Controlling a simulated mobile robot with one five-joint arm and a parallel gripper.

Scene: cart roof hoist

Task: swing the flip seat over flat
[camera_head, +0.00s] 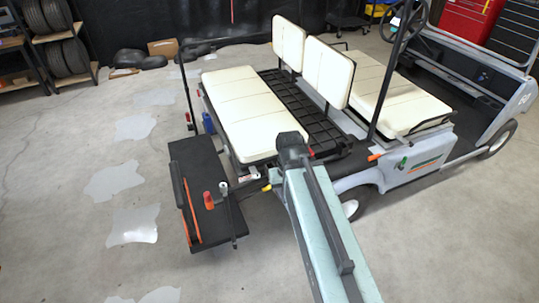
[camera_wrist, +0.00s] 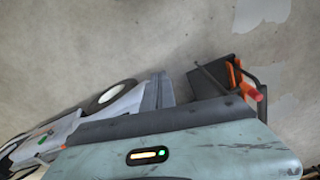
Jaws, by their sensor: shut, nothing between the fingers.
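The flip seat is a long cream cushion (camera_head: 245,108) at the rear of the cart. It lies about level, cream side up, beside the upright cream backrests (camera_head: 327,70). A black footrest platform (camera_head: 208,177) with an orange-red grip hangs off the rear end; it also shows in the wrist view (camera_wrist: 208,84). My arm reaches in from the lower right, its dark end covering the seat's near corner in the head view.
A front bench seat (camera_head: 400,100), dark roof posts and a steering wheel (camera_head: 410,14) stand on the right. A wheel (camera_wrist: 115,93) shows in the wrist view. Tyre shelves (camera_head: 60,55) and a red tool chest (camera_head: 470,22) line the back. The floor at left is clear.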

